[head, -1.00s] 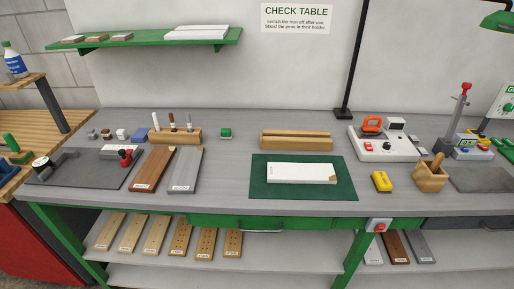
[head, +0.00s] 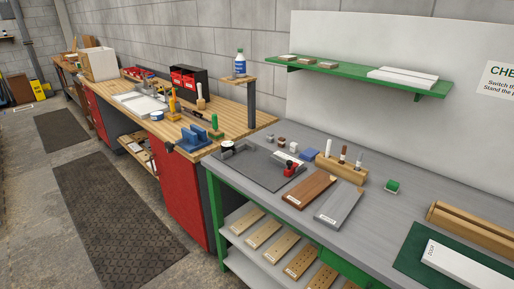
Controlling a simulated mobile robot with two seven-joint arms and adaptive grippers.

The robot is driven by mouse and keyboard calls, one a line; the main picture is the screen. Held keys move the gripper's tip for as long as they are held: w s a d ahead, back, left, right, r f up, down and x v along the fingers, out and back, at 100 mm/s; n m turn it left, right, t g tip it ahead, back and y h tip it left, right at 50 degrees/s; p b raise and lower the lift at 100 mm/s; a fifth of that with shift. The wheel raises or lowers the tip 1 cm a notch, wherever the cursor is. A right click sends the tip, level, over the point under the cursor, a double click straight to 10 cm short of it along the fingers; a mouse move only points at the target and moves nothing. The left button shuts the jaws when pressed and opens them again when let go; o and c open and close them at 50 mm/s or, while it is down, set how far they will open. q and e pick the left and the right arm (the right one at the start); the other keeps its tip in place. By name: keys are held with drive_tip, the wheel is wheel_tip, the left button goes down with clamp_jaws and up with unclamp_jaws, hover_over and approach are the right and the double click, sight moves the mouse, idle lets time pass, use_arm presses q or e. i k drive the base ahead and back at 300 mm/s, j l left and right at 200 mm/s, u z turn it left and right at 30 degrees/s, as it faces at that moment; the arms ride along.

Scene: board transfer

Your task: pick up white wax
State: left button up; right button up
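A row of small blocks stands at the back left of the grey table (head: 300,230). One is a small white block (head: 293,147), which may be the white wax; no label on it can be read. A grey block (head: 269,139) and a brownish block (head: 281,141) stand to its left, and a blue block (head: 309,155) to its right. Neither of my grippers is in view.
A dark mat (head: 255,172) with a red-handled clamp (head: 291,168) lies in front of the blocks. A wooden holder (head: 342,168) with several pens stands to their right, behind a brown board (head: 312,190) and a grey board (head: 338,205). A wooden workbench (head: 150,120) adjoins at left.

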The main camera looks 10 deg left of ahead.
sight(294, 146)
drive_tip(key=i+j, duration=0.15)
drive_tip(key=j, duration=0.2)
drive_tip(key=i+j, duration=0.1)
drive_tip(key=j, duration=0.25)
drive_tip(key=i+j+z, duration=0.1)
drive_tip(key=j, duration=0.2)
drive_tip(key=i+j, duration=0.2)
drive_tip(key=j, duration=0.15)
drive_tip(key=i+j+z, duration=0.1)
drive_tip(key=j, duration=0.25)
